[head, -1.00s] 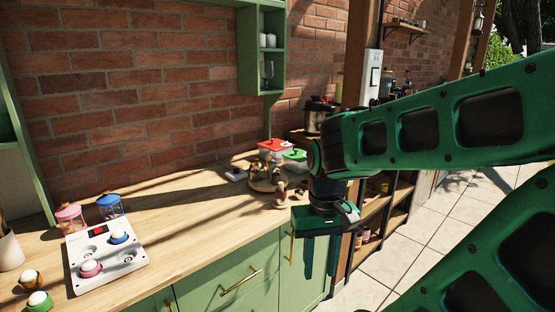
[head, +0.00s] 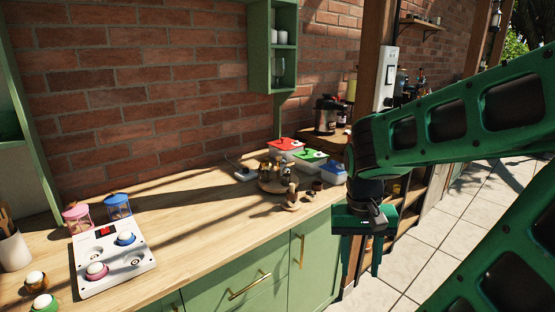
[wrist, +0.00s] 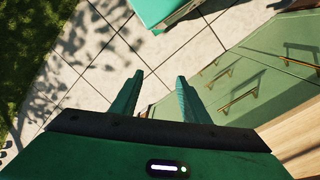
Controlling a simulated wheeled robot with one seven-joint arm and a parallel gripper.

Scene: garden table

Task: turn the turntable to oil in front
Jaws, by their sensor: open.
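A round wooden turntable (head: 268,187) stands on the counter, right of centre in the head view. Several small bottles or jars (head: 274,171) stand on it. They are too small to tell which one is the oil or which faces front. My gripper (head: 360,270) hangs beyond the counter's right end, to the right of the turntable and apart from it. It points down, open and empty. In the wrist view its two fingers (wrist: 158,95) are spread over floor tiles, and the turntable is out of that view.
Red (head: 285,145), green (head: 309,156) and blue-lidded (head: 334,173) boxes stand behind and right of the turntable. Small brown items (head: 291,199) stand in front of it. A white panel (head: 113,260) lies at left. The counter (head: 205,225) between is clear.

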